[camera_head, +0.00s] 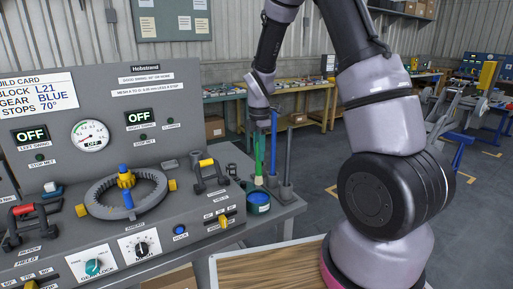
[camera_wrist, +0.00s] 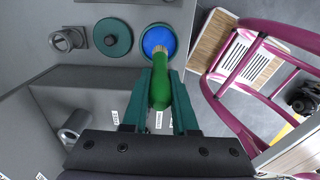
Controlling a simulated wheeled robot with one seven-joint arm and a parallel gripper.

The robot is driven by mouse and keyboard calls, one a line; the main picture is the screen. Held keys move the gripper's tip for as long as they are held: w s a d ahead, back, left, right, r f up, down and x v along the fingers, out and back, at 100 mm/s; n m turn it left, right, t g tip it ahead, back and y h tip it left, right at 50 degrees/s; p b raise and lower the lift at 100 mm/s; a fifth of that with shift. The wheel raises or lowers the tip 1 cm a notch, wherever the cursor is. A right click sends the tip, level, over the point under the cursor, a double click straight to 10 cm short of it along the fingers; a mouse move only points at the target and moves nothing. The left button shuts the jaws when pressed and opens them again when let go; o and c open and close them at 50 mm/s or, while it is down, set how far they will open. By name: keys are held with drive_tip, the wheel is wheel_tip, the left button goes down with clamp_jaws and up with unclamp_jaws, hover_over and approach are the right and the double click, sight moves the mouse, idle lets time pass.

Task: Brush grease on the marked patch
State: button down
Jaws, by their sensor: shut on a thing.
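A brush with a green handle (camera_wrist: 160,90) and pale bristles is in my gripper (camera_wrist: 162,100), between its teal fingers. In the head view the brush (camera_head: 259,152) hangs upright from my gripper (camera_head: 264,126), bristle end down. The teal grease pot (camera_head: 258,202) stands below it on the grey bench. In the wrist view the pot (camera_wrist: 158,30) shows blue inside, and the bristle tips are over or in it; I cannot tell if they touch the grease. I cannot make out a marked patch; the toothed grey ring (camera_head: 97,205) is on the panel at left.
A teal disc (camera_wrist: 112,37) lies beside the pot. A grey post (camera_head: 287,165) stands just right of the pot. A black-and-yellow handle (camera_head: 208,172) and a black-and-red handle (camera_head: 30,215) rise from the panel. A wooden-topped surface (camera_head: 245,268) is at the front.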

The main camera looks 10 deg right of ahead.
sight(258, 176)
drive_tip(key=shift+a+f, duration=0.1)
drive_tip(key=shift+f, duration=0.35)
drive_tip(key=shift+w+f, duration=0.1)
drive_tip(key=shift+f, duration=3.05)
drive_tip(key=shift+r, duration=0.1)
drive_tip(key=shift+r, duration=3.45)
